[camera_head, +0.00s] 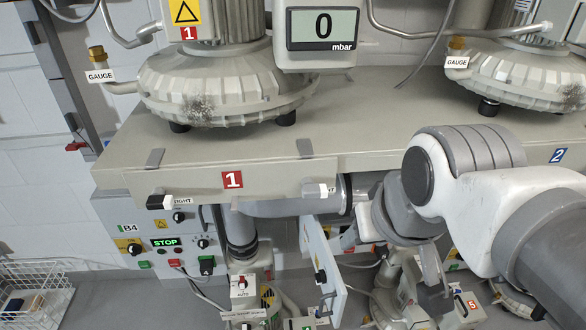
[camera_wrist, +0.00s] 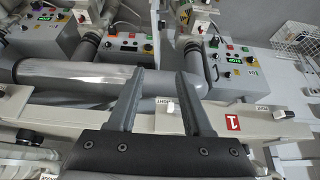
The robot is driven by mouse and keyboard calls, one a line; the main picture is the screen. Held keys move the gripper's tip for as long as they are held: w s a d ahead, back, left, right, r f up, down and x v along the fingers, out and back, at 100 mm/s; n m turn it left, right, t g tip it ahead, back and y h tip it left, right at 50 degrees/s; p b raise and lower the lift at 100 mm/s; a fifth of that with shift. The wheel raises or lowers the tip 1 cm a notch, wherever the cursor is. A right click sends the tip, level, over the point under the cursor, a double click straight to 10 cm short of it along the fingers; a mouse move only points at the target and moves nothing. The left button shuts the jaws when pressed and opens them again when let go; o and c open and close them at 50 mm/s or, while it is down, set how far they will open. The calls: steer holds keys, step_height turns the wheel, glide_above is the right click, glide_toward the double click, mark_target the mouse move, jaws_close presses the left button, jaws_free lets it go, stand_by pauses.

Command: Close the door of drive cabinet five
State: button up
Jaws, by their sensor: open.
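A pale door (camera_head: 325,262) with a black knob stands swung open below the bench, right of the pipe under plate 1, in the head view. Its number cannot be read, so I cannot tell whether it belongs to drive cabinet five. A red label 5 (camera_head: 472,304) shows on a grey unit at the lower right, partly behind my arm. In the wrist view my gripper (camera_wrist: 166,74) has its two fingers spread with nothing between them. It is over the bench's front edge, apart from the cabinets. My arm hides part of the area right of the door.
The bench (camera_head: 370,130) carries blowers and overhangs the cabinets. Cabinet B4 (camera_head: 128,246) is at the left; a grey cabinet with a green display (camera_wrist: 250,71) shows in the wrist view. Pipes and cables crowd the floor units. A wire basket (camera_head: 35,285) stands lower left.

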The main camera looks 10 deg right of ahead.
steer(key=shift+w+f+b, duration=0.15)
steer(key=shift+f+b, duration=0.15)
steer(key=shift+f, duration=0.1)
steer(key=shift+c, duration=1.2)
steer(key=f+n, duration=0.1)
steer(key=w+f+b, duration=0.1)
steer(key=f+n+g+b, duration=0.1)
steer(key=shift+w+a+f+n+h, duration=0.2)
steer(key=shift+w+f+n+h, duration=0.1)
steer(key=shift+w, duration=0.05)
jaws_close()
steer(key=w+a+f+n+g+h+b, duration=0.1)
steer(key=w+a+f+n+g+b, duration=0.15)
steer(key=f+n+b, duration=0.4)
steer(key=w+a+f+n+g+b, duration=0.1)
steer(key=w+a+f+n, duration=0.2)
steer(key=f, duration=0.6)
steer(key=w+a+f+n+g+h+b, duration=0.1)
steer(key=w+f+n+b, duration=0.3)
steer(key=f, duration=0.4)
steer(key=b+x, duration=0.3)
steer(key=x, duration=0.6)
steer(key=shift+s+d+f+n, duration=0.3)
steer(key=shift+n, duration=0.15)
